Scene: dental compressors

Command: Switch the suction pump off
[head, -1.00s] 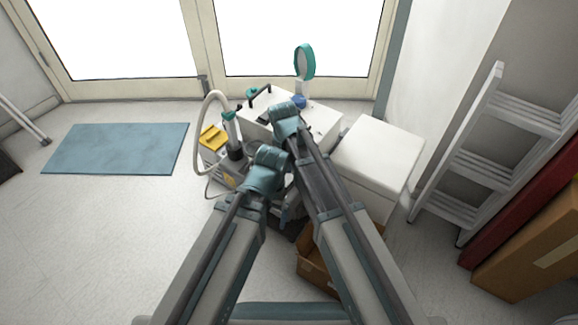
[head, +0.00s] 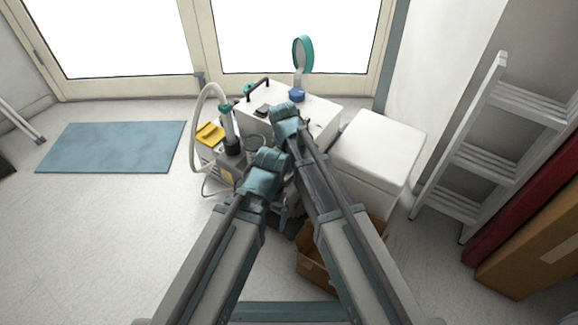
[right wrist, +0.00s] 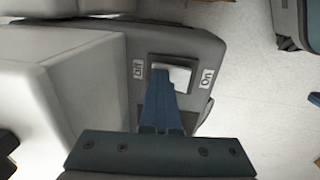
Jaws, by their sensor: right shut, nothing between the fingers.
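In the right wrist view a rocker switch (right wrist: 181,74) sits on a dark grey panel (right wrist: 120,42), with an "Off" label at its left and an "On" label at its right. My right gripper (right wrist: 163,76) is shut and empty. Its blue fingertips overlap the left part of the rocker; I cannot tell whether they touch it. In the head view a grey machine with a pale hose (head: 227,172) stands left of my arms, partly hidden by them; I cannot tell whether it is the suction pump. My left arm's end covers the machines' front, and its fingers are hidden.
A white cabinet (head: 312,112) with a black handle stands behind my arms, and a white box (head: 378,142) is to its right. An open cardboard box (head: 316,272) is on the floor below. A ladder (head: 470,160) leans at right. Floor around the blue mat (head: 110,147) is clear.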

